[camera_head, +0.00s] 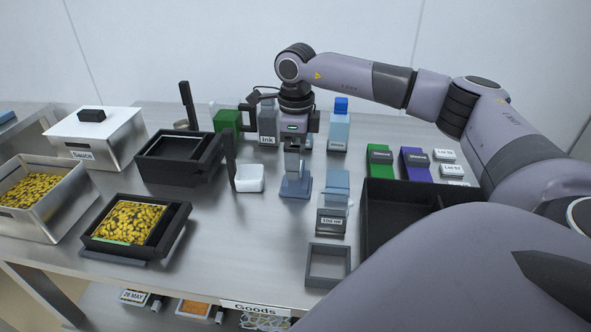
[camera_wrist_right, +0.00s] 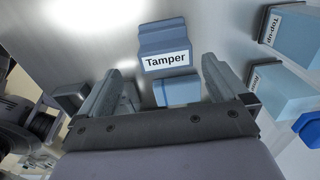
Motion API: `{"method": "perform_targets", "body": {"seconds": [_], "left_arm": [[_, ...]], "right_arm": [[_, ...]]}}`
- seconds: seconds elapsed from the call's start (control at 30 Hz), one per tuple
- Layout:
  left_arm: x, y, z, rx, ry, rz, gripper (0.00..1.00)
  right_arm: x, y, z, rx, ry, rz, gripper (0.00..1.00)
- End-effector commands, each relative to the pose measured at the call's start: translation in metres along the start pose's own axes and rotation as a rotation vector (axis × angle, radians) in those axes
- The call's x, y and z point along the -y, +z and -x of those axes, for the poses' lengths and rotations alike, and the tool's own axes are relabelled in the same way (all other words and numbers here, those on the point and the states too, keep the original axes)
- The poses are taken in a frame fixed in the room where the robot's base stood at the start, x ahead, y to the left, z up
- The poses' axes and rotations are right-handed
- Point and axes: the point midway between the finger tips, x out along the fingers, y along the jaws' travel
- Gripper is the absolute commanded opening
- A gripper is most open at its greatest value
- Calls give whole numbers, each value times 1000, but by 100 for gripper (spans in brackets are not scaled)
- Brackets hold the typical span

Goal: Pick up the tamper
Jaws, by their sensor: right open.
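The tamper (camera_head: 295,187) is a blue-grey block standing on the steel table, near the middle in the head view. In the right wrist view the tamper (camera_wrist_right: 165,42) shows its white label, and a lighter blue upper part lies close to the palm. My right gripper (camera_head: 292,160) points down directly over the tamper. In the right wrist view my right gripper (camera_wrist_right: 163,72) is open, its fingers on either side of the tamper's upper part. A gap shows beside each finger, and contact cannot be made out. My left gripper is not in view.
A blue labelled block (camera_head: 333,205) stands close right, with a black divided tray (camera_head: 372,232) beyond. An ink bottle (camera_head: 267,128) stands behind. Free table lies in front.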

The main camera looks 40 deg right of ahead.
Motion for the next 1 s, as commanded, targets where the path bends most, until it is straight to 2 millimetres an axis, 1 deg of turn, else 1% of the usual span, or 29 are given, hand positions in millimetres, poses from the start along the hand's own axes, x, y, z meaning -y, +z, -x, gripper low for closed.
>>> {"method": "perform_targets", "body": {"seconds": [0.07,0.27,0.37,0.5,0.6,0.7,0.9,0.97,1.0], "left_arm": [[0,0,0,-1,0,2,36],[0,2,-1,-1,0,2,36],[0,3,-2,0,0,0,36],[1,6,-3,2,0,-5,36],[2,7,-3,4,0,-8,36],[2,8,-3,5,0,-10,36],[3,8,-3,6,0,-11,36],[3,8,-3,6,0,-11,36],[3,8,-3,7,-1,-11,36]], "right_arm": [[0,0,-2,0,1,1,100],[1,0,-23,-1,2,0,100],[3,0,-35,-1,2,1,100],[6,-1,-58,-2,2,0,100],[6,-1,-68,-1,2,1,100],[6,0,-72,1,1,1,100],[6,0,-72,1,1,1,100],[6,0,-72,1,1,1,80],[6,0,-72,1,1,1,67]]}}
